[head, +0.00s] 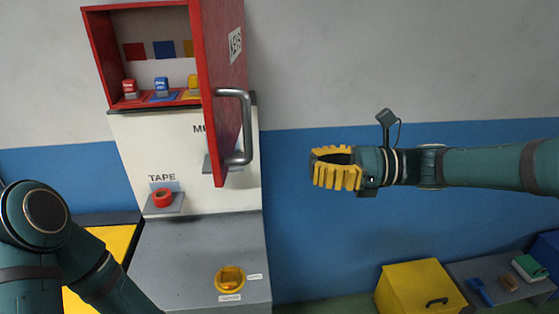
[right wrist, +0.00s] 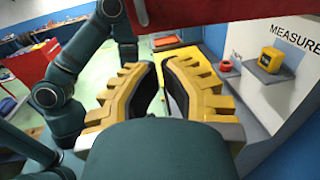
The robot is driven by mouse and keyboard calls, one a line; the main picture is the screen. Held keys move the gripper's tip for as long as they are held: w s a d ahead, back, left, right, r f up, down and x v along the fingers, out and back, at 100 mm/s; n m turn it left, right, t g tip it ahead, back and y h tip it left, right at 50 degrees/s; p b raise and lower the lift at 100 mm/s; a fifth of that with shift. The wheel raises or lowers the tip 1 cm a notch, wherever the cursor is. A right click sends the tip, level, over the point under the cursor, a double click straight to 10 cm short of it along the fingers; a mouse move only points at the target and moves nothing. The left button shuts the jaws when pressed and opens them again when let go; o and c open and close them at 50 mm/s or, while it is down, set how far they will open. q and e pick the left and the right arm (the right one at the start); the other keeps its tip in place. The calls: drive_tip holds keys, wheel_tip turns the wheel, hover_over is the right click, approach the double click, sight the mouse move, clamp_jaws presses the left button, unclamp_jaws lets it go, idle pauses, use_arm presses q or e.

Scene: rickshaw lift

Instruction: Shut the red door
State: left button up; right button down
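The red door (head: 223,70) of the red key cabinet (head: 97,50) stands wide open, swung out from the cabinet's right side. It has a grey bar handle (head: 247,125) and a KEYS label. The red door also crosses the top of the right wrist view (right wrist: 215,10). My right gripper (head: 318,162) is to the right of the door and handle, apart from both, pointing left. Its yellow fingers (right wrist: 162,68) are a little apart, with nothing between them. My left arm is at the lower left; its gripper is out of frame.
Red, blue and yellow items stand inside the cabinet. Below are a shelf with red tape (head: 163,197) and a grey counter (head: 185,255) with a yellow round part (head: 230,279). A yellow box (head: 410,287) is low at the right. The wall beside my right gripper is clear.

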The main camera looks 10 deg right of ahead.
drive_tip(key=w+a, duration=0.1)
drive_tip(key=a, duration=1.2)
drive_tip(key=shift+w, duration=0.4)
drive_tip(key=shift+f, duration=0.1)
drive_tip(key=shift+a, duration=0.1)
